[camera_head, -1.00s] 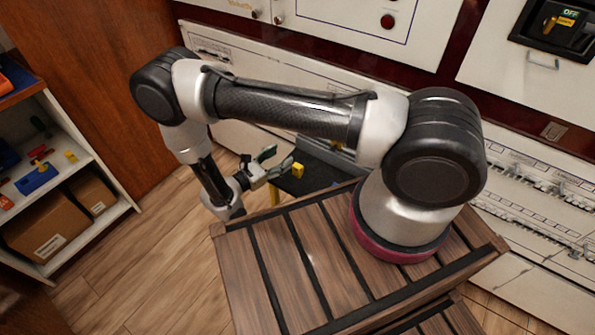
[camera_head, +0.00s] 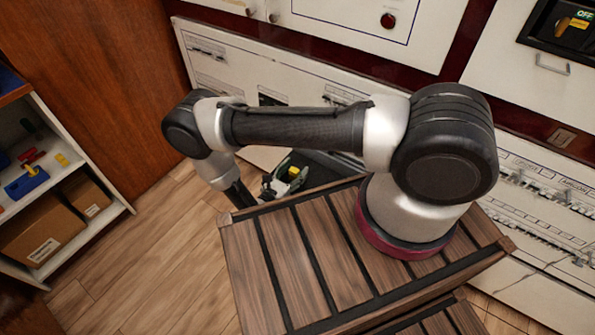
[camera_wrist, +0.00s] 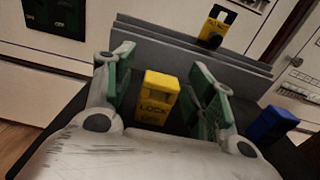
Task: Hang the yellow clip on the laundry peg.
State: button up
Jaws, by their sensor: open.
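A yellow block-shaped clip (camera_wrist: 158,98) marked "LOCK OFF" stands on a dark surface in the wrist view. My gripper (camera_wrist: 164,80) is open, with one green-padded finger on each side of the clip. Gaps show between the clip and both fingers, and its lower edge is close to my gripper's pale body. In the head view my gripper (camera_head: 285,182) is low beyond the slatted crate, with the yellow clip (camera_head: 294,172) partly visible at it. I cannot make out which part is the laundry peg.
A grey stepped rack (camera_wrist: 190,50) rises behind the clip. A yellow and black tag (camera_wrist: 215,27) stands at it. A blue block (camera_wrist: 271,125) sits to the right. White breaker panels (camera_head: 270,85) line the wall. A shelf (camera_head: 70,150) with boxes is at left.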

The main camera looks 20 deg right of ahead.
aim_at(294, 170)
jog(key=c, duration=1.1)
notch_tip(294, 170, up, 10)
jog(key=shift+r, duration=0.1)
